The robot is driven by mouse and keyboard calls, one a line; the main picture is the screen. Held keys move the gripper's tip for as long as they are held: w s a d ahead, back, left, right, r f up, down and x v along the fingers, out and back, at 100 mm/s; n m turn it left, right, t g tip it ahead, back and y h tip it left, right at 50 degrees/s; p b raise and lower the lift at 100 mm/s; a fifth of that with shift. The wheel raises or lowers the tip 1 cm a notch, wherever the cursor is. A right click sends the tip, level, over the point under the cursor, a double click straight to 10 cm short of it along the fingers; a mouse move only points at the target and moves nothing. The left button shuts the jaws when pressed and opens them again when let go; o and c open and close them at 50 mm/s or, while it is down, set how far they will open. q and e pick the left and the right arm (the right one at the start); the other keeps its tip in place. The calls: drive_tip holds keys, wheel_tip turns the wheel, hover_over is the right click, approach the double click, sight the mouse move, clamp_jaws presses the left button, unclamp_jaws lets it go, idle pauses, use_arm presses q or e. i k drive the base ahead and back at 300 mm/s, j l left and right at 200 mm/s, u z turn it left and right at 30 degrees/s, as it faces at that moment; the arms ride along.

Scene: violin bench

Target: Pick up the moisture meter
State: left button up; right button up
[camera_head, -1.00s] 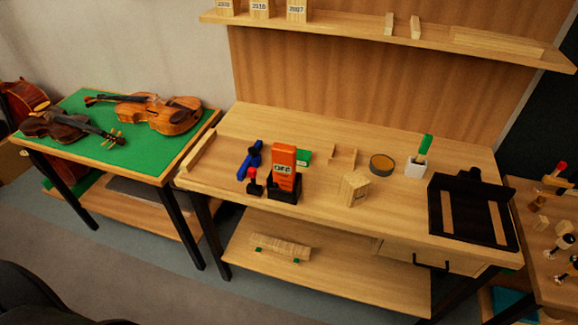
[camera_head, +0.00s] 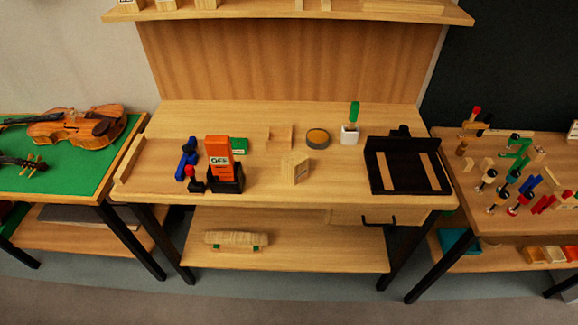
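The likely moisture meter is an upright orange device (camera_head: 219,156) with a small pale display panel. It stands in a black holder (camera_head: 226,181) on the left part of the wooden bench (camera_head: 330,185). Blue and red-black clamp-like tools (camera_head: 190,163) lie close on its left, and a green box (camera_head: 239,146) is just behind it on the right. Neither of my grippers shows in the head view.
A wooden block (camera_head: 295,169), a round tin (camera_head: 317,138), a white cup (camera_head: 349,134) and a black tray (camera_head: 407,168) stand further right. A green-topped table (camera_head: 70,170) with violins is left; a tool-covered table (camera_head: 475,222) is right. The bench's front middle is clear.

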sight(219, 149)
drive_tip(key=k+l+z, duration=0.2)
drive_tip(key=k, duration=0.25)
drive_tip(key=k+l+z, duration=0.1)
drive_tip(key=k+z, duration=0.15)
drive_tip(key=k, duration=0.25)
